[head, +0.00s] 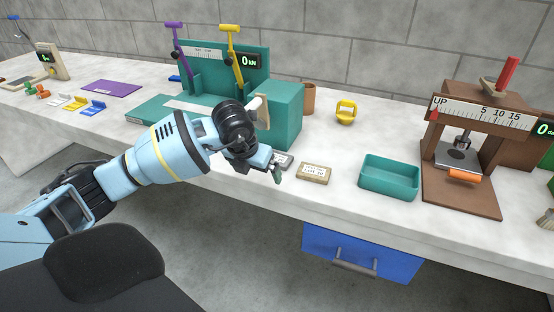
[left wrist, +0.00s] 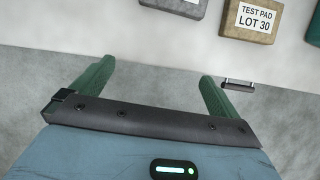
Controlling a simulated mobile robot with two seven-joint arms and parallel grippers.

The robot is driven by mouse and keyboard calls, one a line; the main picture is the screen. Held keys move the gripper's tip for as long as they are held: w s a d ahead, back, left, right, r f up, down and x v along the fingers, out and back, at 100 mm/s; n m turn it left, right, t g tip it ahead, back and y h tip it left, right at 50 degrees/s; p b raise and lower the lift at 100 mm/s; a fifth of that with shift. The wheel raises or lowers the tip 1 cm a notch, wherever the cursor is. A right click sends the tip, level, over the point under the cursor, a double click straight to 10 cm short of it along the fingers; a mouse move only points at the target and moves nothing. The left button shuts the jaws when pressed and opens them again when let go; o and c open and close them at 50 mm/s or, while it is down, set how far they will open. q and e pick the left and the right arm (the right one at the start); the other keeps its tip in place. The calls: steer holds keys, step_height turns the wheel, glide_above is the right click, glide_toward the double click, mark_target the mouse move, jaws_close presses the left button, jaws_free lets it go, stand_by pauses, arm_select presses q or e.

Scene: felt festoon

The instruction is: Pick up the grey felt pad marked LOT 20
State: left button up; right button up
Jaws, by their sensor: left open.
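A grey pad (head: 284,161) lies on the bench near its front edge, partly hidden behind my left gripper (head: 275,170) in the head view. In the left wrist view only the near part of the grey pad (left wrist: 184,7) shows at the top edge; its label is cut off and cannot be read. A tan pad (head: 313,174) lies to its right; in the left wrist view its label reads TEST PAD LOT 30 (left wrist: 252,20). My left gripper is open and empty, its green fingers (left wrist: 153,75) apart, over the bench's front edge, short of the pads.
A teal tray (head: 389,178) stands right of the tan pad, then a brown press (head: 463,190) with a red handle. A teal machine (head: 277,112) stands behind the grey pad. A yellow object (head: 346,112) is farther back. A blue drawer (head: 360,252) hangs below the bench.

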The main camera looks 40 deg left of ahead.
arm_select(q)
steer(key=shift+w+a, duration=0.25)
steer(key=shift+w, duration=1.05)
steer(key=shift+w+a, duration=0.2)
steer(key=shift+w, duration=1.05)
steer(key=shift+w+a, duration=0.1)
steer(key=shift+w, duration=0.5)
steer(key=shift+w+a, duration=0.15)
steer(key=shift+w, duration=0.9)
steer(key=shift+x, duration=1.05)
steer(key=shift+w+a+f, duration=0.15)
steer(key=shift+w+f, duration=0.15)
steer(key=shift+f, duration=0.15)
